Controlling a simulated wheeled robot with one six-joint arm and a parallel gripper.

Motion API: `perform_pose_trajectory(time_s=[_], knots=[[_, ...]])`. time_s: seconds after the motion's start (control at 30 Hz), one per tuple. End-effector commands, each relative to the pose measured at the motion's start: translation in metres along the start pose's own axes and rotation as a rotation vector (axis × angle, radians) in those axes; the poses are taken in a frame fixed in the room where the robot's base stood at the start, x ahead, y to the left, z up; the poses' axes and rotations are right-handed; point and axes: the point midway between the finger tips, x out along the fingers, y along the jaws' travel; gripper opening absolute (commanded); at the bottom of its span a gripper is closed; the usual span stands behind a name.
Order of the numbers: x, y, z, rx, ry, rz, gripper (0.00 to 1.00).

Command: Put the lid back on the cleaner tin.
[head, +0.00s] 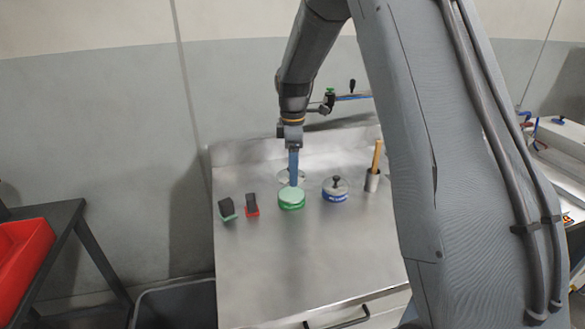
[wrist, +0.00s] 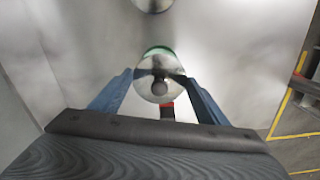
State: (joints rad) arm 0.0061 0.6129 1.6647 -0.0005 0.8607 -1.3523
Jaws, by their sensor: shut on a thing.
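The cleaner tin (head: 291,201) is round and green with a pale green top, and stands on the steel worktop. My gripper (head: 293,182) points down above it and is shut on the lid. The lid (head: 283,176) is a shiny metal disc, partly hidden behind a blue finger in the head view, and appears raised above the tin. In the wrist view the lid (wrist: 150,72), with its dark round knob, sits between my two fingertips (wrist: 159,80). A green edge of the tin (wrist: 158,49) shows beyond the lid; the rest is hidden beneath it.
A blue tin (head: 335,195) with a knobbed metal lid stands to the right. Beyond it is a metal cup (head: 372,182) with a wooden handle in it. A green-based brush (head: 227,208) and a red-based brush (head: 252,205) lie left. The worktop's front (head: 300,260) is clear.

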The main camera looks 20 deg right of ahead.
Motion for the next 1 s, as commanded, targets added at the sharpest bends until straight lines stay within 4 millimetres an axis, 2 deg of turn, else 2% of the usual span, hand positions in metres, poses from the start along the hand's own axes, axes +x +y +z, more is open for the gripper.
perform_pose_trajectory(time_s=[0.6, 1.0], knots=[[0.051, 0.000, 0.000, 0.000, 0.000, -0.001, 0.47], [0.059, 0.000, 0.000, 0.000, 0.000, 0.000, 0.47]])
